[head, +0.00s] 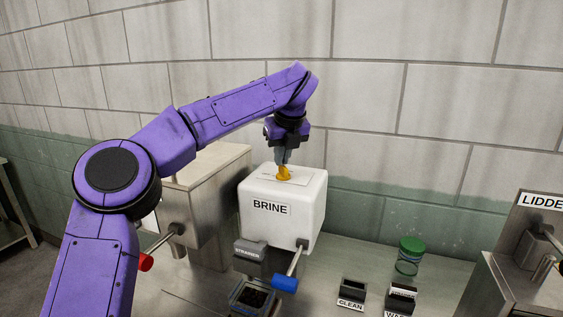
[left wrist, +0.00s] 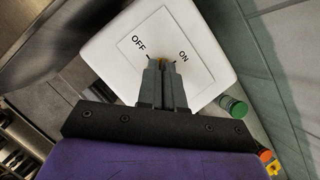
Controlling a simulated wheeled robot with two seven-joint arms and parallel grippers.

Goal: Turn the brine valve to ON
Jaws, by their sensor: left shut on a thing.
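The white tank labelled BRINE (head: 275,230) stands on the metal counter. The yellow brine valve handle (head: 284,174) is on its top. My left gripper (head: 282,162) points down from above and is shut on this handle. In the left wrist view the fingers (left wrist: 163,64) cover most of the handle. The white valve plate (left wrist: 152,30) carries an OFF mark (left wrist: 139,43) and an ON mark (left wrist: 183,55), and the fingertips are between the two marks. I cannot tell exactly where the handle points. My right gripper is not in view.
A blue-ended lever (head: 285,282) and a box labelled STRAINER (head: 250,253) are in front of the tank. A red-ended lever (head: 147,262) is to the left. A green-lidded jar (head: 410,255) and small labelled holders, one marked CLEAN (head: 352,295), stand right. The wall is behind.

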